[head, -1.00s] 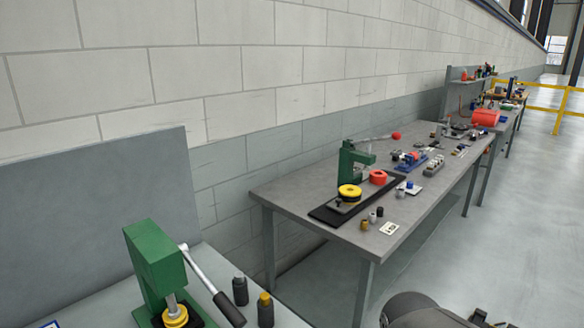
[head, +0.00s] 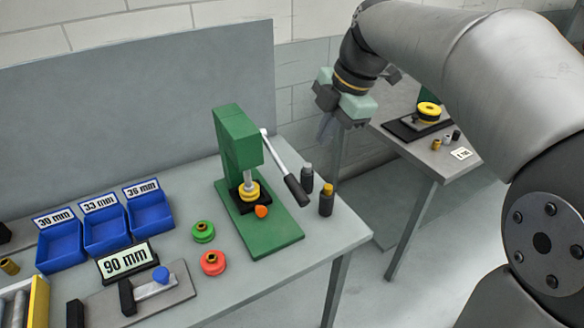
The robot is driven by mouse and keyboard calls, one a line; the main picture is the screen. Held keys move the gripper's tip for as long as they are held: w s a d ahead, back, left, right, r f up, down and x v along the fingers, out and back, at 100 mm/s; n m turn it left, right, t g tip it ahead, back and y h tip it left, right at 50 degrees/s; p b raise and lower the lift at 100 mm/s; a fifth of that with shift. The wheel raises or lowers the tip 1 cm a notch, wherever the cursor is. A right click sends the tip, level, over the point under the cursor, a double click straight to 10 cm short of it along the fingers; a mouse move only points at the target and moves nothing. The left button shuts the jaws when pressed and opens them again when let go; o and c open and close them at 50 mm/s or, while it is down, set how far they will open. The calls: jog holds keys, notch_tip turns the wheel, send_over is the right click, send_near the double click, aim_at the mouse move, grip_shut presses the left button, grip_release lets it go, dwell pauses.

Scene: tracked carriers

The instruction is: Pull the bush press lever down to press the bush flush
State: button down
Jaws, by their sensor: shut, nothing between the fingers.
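The green bush press (head: 236,145) stands on a green base plate on the near bench. Its lever (head: 282,165) slopes down to the right from the press head and ends in a black grip. A yellow round part (head: 248,190) sits in the black fixture under the ram. Whether a bush there is flush cannot be seen. My gripper (head: 326,132) is shut and empty. It hangs in the air above and to the right of the lever, apart from it, near the bench's back right corner.
Two dark bottles (head: 326,202) stand just right of the lever grip. A green part (head: 203,231) and a red part (head: 213,262) lie left of the base. Blue bins (head: 105,231) and a 90 mm sign (head: 128,261) are further left. Another bench (head: 432,158) stands right.

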aim_at(300, 189)
jog(key=p+x, duration=0.2)
jog(key=x, duration=1.2)
jog(key=shift+w+d, duration=0.1)
jog(key=f+b, duration=0.1)
jog(key=b, duration=0.2)
jog(key=shift+f, duration=0.3)
jog(key=shift+r, duration=0.1)
jog(key=shift+s, duration=0.2)
jog(key=v, duration=1.4)
jog(key=shift+r+t, duration=0.3)
jog(key=shift+r, duration=0.05)
